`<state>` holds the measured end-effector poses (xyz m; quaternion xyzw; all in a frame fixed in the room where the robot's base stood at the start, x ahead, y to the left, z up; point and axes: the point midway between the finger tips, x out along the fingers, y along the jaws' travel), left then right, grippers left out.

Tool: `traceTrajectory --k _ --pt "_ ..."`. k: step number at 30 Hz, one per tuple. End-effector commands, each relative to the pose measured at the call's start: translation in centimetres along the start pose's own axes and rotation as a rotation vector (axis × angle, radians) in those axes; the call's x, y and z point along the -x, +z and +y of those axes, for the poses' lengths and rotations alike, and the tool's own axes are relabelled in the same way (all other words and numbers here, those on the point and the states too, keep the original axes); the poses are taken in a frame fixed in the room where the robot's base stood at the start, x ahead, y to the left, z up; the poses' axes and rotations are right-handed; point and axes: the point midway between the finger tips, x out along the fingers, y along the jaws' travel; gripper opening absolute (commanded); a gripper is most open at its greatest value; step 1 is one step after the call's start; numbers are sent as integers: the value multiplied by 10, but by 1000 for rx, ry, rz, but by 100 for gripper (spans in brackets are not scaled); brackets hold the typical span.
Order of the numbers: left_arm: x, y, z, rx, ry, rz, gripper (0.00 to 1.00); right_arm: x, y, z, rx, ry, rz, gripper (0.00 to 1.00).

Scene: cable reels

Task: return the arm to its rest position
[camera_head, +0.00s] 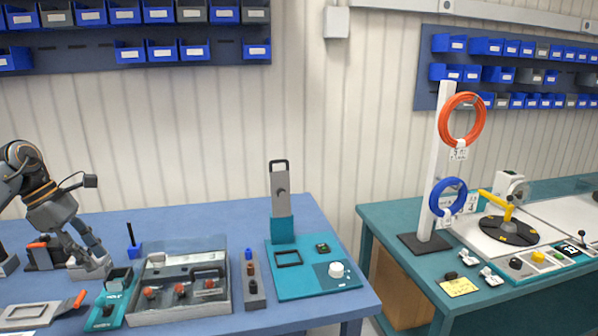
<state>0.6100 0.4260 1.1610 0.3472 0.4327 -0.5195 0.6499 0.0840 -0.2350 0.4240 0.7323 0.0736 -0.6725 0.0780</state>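My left arm comes in from the left edge. Its gripper (97,256) points down and to the right over the left part of the blue table (225,220). Its two grey fingers stand apart, with nothing seen between them. The fingertips are near a small grey block behind the teal device (108,298); I cannot tell whether they touch it. My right gripper is not in view.
A grey fixture tray (187,313), a narrow strip with coloured knobs (254,285) and a teal board with an upright post (281,190) fill the blue table. Right, a teal table (392,213) holds a white stand with orange (444,122) and blue cable coils (434,200). A gap separates the tables.

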Motion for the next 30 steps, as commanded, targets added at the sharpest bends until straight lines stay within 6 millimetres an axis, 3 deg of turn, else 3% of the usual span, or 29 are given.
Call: traceTrajectory --k 3,11,17,20,24,27,30 --pt "-15 14 6 -13 16 -31 34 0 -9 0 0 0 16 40" --pt "-51 52 18 -29 60 -130 34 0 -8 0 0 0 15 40" --pt "-94 105 24 -25 102 -286 34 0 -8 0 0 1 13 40" --pt "-120 142 22 -5 119 -410 34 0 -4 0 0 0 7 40" --pt "-161 219 6 108 119 -710 34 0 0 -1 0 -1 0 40" --pt "-173 271 -12 285 88 -985 34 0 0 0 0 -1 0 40" --pt "-172 299 -26 529 32 -1245 34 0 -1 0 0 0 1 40"
